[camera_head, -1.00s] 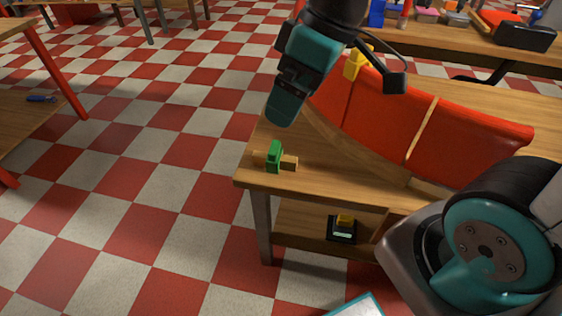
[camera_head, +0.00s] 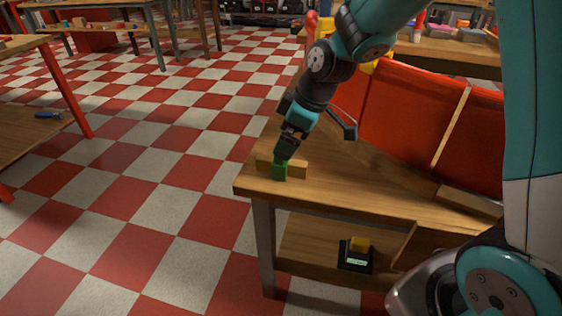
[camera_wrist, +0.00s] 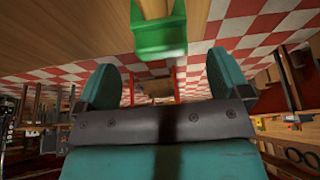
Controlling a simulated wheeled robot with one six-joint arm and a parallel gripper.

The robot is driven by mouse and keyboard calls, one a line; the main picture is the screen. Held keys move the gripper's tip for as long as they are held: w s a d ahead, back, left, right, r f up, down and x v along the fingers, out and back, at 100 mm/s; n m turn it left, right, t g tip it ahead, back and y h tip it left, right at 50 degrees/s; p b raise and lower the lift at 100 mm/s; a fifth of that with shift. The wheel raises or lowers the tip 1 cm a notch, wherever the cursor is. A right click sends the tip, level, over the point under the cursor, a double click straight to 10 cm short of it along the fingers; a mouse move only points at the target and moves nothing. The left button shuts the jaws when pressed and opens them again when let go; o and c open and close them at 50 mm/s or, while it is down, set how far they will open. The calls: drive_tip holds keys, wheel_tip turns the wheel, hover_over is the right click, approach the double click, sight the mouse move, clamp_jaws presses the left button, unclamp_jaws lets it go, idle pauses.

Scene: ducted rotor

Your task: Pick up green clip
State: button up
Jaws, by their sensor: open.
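The green clip (camera_head: 280,171) sits at the near left corner of the wooden table, against a small wooden block (camera_head: 297,168). My gripper (camera_head: 284,153) is directly above the clip in the head view, and its fingers hide the clip's upper part. In the wrist view the clip (camera_wrist: 158,37) is at the top middle, ahead of the gap between the two teal fingers of my open gripper (camera_wrist: 162,85). The fingers appear apart from the clip, with nothing between them.
A large curved red panel (camera_head: 405,115) stands on the table (camera_head: 345,190) to the right of my arm. A black device with a yellow top (camera_head: 356,254) sits on the lower shelf. Checkered floor (camera_head: 130,190) lies open to the left.

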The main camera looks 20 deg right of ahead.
sight(279, 167)
drive_tip(key=b+x, duration=0.1)
drive_tip(key=x, duration=0.5)
drive_tip(key=shift+a+f, duration=0.15)
drive_tip(key=shift+f, duration=0.05)
drive_tip(key=shift+c, duration=0.4)
drive_tip(key=c, duration=0.9)
